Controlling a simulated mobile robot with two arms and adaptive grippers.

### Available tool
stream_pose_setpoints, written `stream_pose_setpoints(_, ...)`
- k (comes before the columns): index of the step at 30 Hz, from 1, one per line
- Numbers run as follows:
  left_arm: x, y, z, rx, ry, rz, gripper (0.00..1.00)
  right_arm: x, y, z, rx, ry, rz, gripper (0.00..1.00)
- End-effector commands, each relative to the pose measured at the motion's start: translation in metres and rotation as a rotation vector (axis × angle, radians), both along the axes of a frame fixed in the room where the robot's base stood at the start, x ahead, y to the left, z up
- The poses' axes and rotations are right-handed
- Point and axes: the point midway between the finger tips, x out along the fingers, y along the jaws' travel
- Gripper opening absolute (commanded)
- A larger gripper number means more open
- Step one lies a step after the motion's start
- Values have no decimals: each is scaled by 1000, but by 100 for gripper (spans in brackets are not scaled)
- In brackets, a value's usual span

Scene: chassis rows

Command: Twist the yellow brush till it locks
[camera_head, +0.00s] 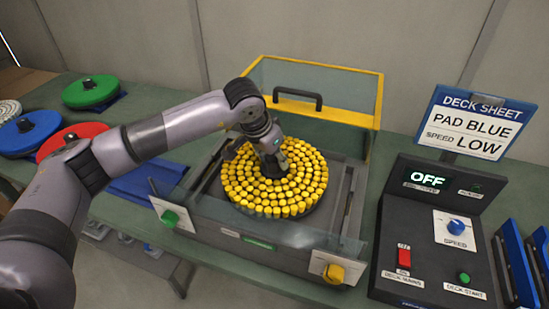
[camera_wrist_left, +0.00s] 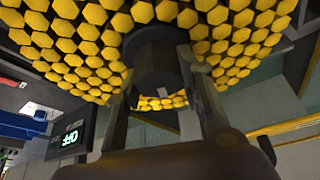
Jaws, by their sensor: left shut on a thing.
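The yellow brush (camera_head: 235,190) is a round disc covered in yellow tufts, lying in the bed of the grey deck machine. My left gripper (camera_head: 271,160) comes down onto its middle. In the left wrist view the gripper (camera_wrist_left: 165,95) is shut on the dark hub (camera_wrist_left: 155,50) at the brush's centre, with a finger on each side. The yellow tufts (camera_wrist_left: 70,45) surround the hub. The underside of the brush is hidden, so I cannot tell whether it is locked. My right gripper is in neither view.
The deck's yellow-framed clear lid (camera_head: 320,107) stands open behind the brush. Green, red and blue pads (camera_head: 91,92) lie at the left. A control box (camera_head: 440,230) at the right shows OFF, below a sign (camera_head: 474,120) reading "PAD BLUE, SPEED LOW". Blue racks (camera_head: 520,262) stand far right.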

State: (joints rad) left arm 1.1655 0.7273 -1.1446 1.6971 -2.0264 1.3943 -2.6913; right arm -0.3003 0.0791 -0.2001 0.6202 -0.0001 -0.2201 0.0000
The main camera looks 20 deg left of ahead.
Motion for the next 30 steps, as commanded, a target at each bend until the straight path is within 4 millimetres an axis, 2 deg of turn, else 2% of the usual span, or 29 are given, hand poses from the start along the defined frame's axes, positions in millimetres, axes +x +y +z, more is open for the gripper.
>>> stream_pose_setpoints(30,-5,-6,-6,-4,13,-70,0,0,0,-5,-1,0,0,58)
